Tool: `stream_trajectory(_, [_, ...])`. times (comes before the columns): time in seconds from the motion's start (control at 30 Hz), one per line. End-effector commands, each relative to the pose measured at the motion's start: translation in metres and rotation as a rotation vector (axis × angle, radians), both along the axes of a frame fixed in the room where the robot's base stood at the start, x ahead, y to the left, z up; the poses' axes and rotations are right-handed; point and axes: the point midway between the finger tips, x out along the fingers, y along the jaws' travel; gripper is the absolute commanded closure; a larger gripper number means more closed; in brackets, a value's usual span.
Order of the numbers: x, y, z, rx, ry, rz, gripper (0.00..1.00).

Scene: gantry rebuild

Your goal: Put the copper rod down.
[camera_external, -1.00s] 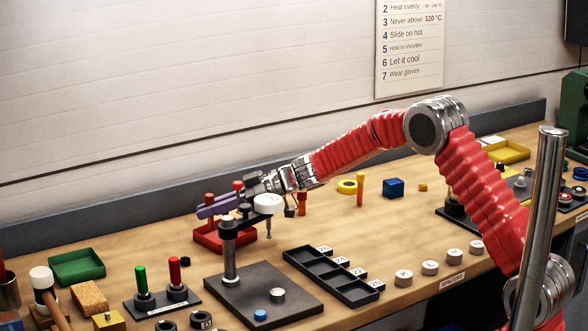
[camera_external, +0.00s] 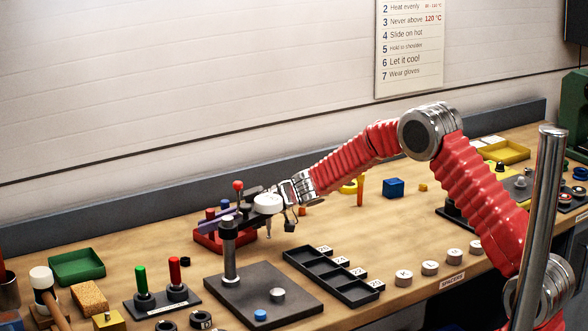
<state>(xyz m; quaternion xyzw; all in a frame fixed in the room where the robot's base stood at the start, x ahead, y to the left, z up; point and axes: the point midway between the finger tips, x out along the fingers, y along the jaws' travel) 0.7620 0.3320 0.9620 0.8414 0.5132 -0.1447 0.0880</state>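My gripper (camera_external: 252,196) is low over the back left of the bench, at the red stand (camera_external: 222,246). A purple piece (camera_external: 206,227) lies at its far end, low over the stand; I cannot tell whether it is part of my gripper or a separate piece. I cannot make out the copper rod for certain, nor whether my fingers are open or shut. An upright orange peg (camera_external: 360,191) stands further right, apart from my gripper.
The dark fixture plate (camera_external: 285,305) stands in front of the red stand. A black compartment tray (camera_external: 318,270) lies to its right. A green tray (camera_external: 77,265) and a plate with green and red handles (camera_external: 160,302) are at left. A blue block (camera_external: 393,187) stands behind right.

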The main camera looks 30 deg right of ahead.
Motion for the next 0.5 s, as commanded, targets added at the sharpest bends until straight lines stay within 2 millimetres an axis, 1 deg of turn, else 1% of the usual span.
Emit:
stream_trajectory(0.1, [-0.0001, 0.0000, 0.0000, 0.000, 0.000, 0.000, 0.81])
stream_trajectory(0.4, [0.0000, 0.0000, 0.0028, 0.000, 0.000, 0.000, 0.81])
stream_trajectory(0.5, [-0.0023, -0.0060, 0.0051, 0.000, 0.000, -0.002, 0.81])
